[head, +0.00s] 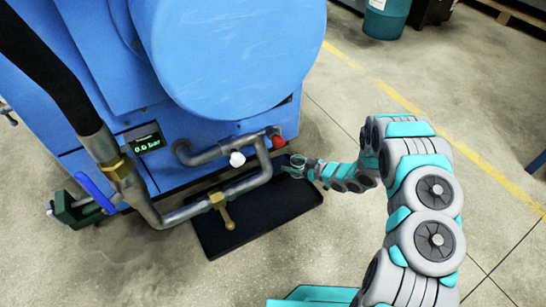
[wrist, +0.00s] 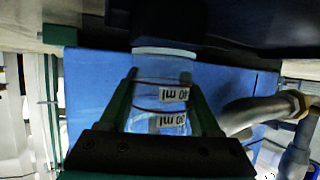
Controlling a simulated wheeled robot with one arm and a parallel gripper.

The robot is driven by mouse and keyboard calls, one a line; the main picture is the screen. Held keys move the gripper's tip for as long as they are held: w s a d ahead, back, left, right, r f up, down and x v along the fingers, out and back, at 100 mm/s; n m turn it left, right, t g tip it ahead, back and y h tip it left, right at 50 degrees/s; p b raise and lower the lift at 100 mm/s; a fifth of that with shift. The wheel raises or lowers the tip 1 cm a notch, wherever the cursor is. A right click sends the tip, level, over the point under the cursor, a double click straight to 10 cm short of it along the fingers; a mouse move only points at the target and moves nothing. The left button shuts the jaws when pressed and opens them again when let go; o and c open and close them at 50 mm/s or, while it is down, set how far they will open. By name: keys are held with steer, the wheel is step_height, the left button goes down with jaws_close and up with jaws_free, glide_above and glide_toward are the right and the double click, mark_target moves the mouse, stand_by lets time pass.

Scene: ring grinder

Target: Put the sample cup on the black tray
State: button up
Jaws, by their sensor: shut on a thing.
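In the head view the small clear cup (head: 297,161) and my gripper (head: 308,168) are over or beside the right back end of the black tray (head: 255,213). I cannot tell whether the cup touches the tray. The tray lies at the foot of the blue machine, and pipes hide part of it.
The blue machine (head: 225,50) stands behind the tray. The floor in front is clear.

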mark_target(293, 160)
steer(key=w+a, duration=0.2)
steer(key=a, duration=0.1)
steer(key=w+a, duration=0.1)
steer(key=a, duration=0.1)
steer(key=shift+w+a, duration=0.25)
steer(key=shift+w, duration=0.05)
steer(key=b+x, duration=0.1)
steer(key=x, duration=0.2)
steer(key=shift+w+a+f, duration=0.1)
steer(key=shift+w+f, duration=0.05)
steer(key=shift+f, duration=0.05)
steer(key=shift+f, duration=0.1)
steer(key=o, duration=1.3)
steer(key=shift+f, duration=0.1)
steer(key=shift+o, duration=0.2)
steer(key=shift+r, duration=0.25)
steer(key=p+v, duration=0.1)
steer(key=v, duration=1.1)
